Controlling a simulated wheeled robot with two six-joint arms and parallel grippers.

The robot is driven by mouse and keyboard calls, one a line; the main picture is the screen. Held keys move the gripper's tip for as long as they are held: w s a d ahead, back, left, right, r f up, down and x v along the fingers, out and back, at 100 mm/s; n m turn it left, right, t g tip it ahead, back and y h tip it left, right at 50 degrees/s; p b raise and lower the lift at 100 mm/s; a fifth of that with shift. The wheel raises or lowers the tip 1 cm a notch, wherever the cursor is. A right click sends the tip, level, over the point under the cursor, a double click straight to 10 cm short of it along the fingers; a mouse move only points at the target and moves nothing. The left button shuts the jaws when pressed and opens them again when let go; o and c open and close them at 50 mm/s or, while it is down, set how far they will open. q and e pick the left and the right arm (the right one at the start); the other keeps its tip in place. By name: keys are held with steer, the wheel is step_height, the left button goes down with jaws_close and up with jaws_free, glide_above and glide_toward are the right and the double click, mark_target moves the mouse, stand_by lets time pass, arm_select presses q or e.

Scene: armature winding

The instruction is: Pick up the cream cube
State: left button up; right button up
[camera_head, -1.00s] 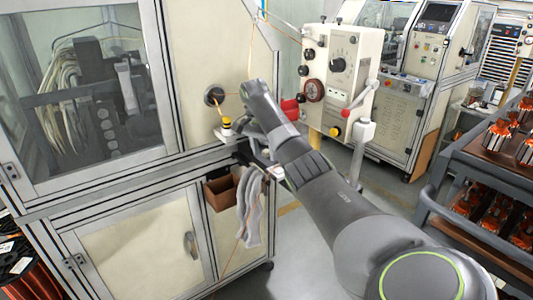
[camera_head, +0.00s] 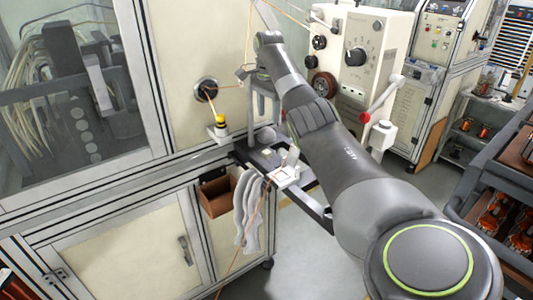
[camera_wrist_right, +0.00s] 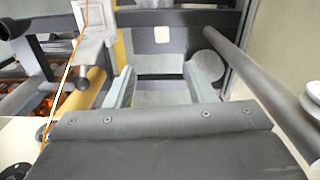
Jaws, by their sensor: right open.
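A small cream square face, which looks like the cream cube (camera_wrist_right: 163,34), shows in the right wrist view on a dark bar, beyond the gap between my fingers. In the head view a small pale patch (camera_head: 268,152) lies on the dark shelf below my right gripper; I cannot tell for sure that it is the cube. My right gripper (camera_head: 265,106) points down above the shelf, beside the machine's cream panel. In the wrist view its two grey fingers (camera_wrist_right: 163,84) are apart with nothing between them. My left gripper is not in view.
A white bracket with orange wire (camera_head: 286,175) stands at the shelf's front. A yellow-topped post (camera_head: 220,128) is to the left. A control box with a red-knobbed lever (camera_head: 365,117) is close to my right arm. A brown bin (camera_head: 216,196) hangs below.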

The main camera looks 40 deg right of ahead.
steer(key=p, duration=0.2)
glide_above(267, 151)
step_height(267, 151, down, 6)
steer(key=shift+s+d+r, duration=0.15)
steer(key=shift+r, duration=0.05)
step_height(267, 151, down, 3)
steer(key=shift+r, duration=0.2)
steer(key=shift+f, duration=0.2)
steer(key=f, duration=0.1)
steer(key=f+p, duration=0.2)
steer(key=shift+a+f, duration=0.25)
steer(key=shift+f, duration=0.7)
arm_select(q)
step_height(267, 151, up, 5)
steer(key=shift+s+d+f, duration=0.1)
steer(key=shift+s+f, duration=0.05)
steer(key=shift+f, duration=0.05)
arm_select(e)
steer(key=c, duration=1.1)
